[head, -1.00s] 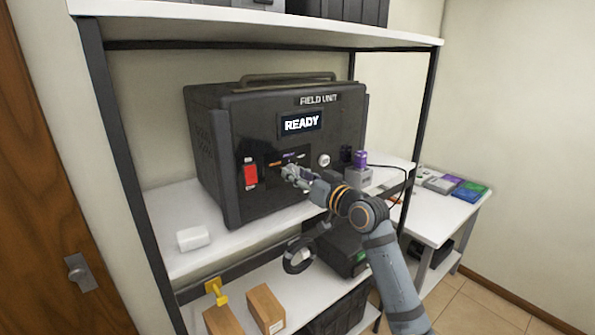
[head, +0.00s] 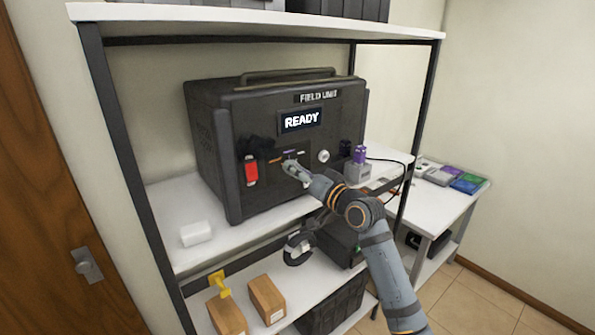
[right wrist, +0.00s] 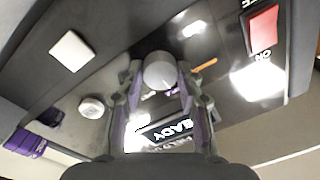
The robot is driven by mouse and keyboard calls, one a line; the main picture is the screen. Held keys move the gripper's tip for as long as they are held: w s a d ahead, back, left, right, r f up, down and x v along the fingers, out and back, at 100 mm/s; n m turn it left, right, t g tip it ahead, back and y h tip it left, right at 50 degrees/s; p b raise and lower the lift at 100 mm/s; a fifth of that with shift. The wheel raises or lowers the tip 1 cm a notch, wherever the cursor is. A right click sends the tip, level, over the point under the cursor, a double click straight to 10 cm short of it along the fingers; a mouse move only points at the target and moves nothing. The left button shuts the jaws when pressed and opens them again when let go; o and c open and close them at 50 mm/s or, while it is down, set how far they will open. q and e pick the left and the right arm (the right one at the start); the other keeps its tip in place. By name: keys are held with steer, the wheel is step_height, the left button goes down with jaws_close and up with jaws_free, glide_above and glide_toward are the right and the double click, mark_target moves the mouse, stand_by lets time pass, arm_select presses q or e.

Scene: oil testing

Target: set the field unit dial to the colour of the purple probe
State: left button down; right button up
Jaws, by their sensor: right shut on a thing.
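The dark field unit (head: 240,150) stands on the middle shelf, and its screen (head: 301,121) reads READY. My right gripper (head: 288,166) is at the unit's front panel, just below short orange, purple and white marks, and largely hides the dial in the head view. In the right wrist view, the round grey dial (right wrist: 160,71) sits between the fingertips, which are shut on it. An orange mark (right wrist: 204,65) shows beside it. Its exact pointing direction is hard to tell. The purple probe (head: 360,154) stands upright in a grey holder (head: 358,174) to the right. My left gripper is out of view.
A red switch (head: 251,170) and a round white knob (head: 323,156) flank the dial area. A white block (head: 196,232) lies on the shelf at left. A side table (head: 433,205) at right holds coloured boxes.

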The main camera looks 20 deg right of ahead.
steer(key=o, duration=1.2)
steer(key=shift+c, duration=0.2)
steer(key=v, duration=0.7)
steer(key=shift+s, duration=0.25)
steer(key=shift+d, duration=0.1)
